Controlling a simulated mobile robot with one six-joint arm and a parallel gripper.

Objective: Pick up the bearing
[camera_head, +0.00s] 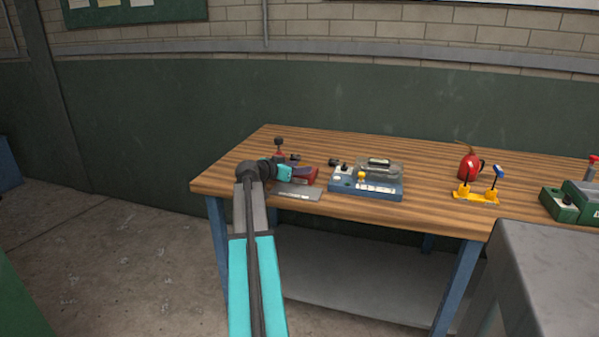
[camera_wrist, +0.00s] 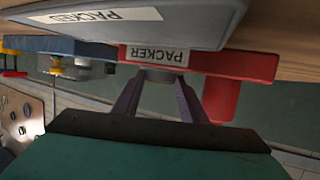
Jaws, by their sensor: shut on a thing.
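In the wrist view my gripper (camera_wrist: 159,103) has its two purple fingers closed on a small grey piece (camera_wrist: 158,77), which I take to be the bearing. Most of its shape is hidden. It sits against a red fixture labelled PACKER (camera_wrist: 235,66), and I cannot tell whether it is still seated there. A grey plate labelled PACKED (camera_wrist: 205,32) lies close by the fixture. In the head view my gripper (camera_head: 308,174) is low over the left part of the wooden table, beside the red fixture (camera_head: 316,177); the grey plate (camera_head: 300,195) lies in front, and the bearing cannot be made out.
A blue-based device with a clear cover (camera_head: 365,188) stands just right of my gripper. Further right are a red kettle-like object (camera_head: 468,166), a yellow stand (camera_head: 475,196) and a green box (camera_head: 560,206). The table's front middle (camera_head: 430,211) is clear.

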